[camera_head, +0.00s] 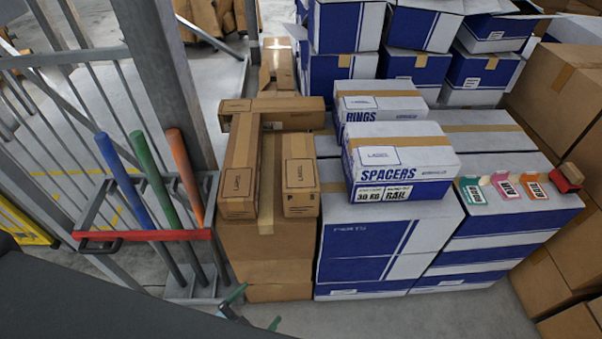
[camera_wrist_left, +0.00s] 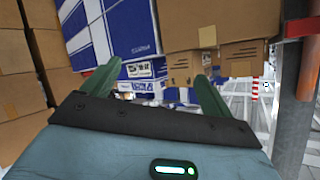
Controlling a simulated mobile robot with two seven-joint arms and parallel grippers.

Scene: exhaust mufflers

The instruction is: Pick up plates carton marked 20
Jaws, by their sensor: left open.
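I cannot read "plates" or "20" on any carton in view. A white-and-blue carton (camera_head: 400,162) reads "SPACERS", "30 KG" and "RAIL"; it lies on the large blue-and-white boxes (camera_head: 362,270). Behind it a similar carton (camera_head: 380,103) reads "RINGS"; its lower front is hidden. My left gripper (camera_head: 255,308) is low at the front, before the brown box stack, with its green fingertips apart and nothing between them. In the left wrist view the open green fingers (camera_wrist_left: 153,88) point towards the stacked boxes, touching none that I can see. My right gripper is not in view.
Narrow brown cartons (camera_head: 238,185) lie on a brown box (camera_head: 265,240). Left of it stands a rack (camera_head: 150,236) with blue, green and orange-handled tools beside a grey post (camera_head: 165,70). Coloured cards (camera_head: 506,190) and a red tool (camera_head: 566,178) lie on the right boxes. Bare floor (camera_head: 460,315) lies in front.

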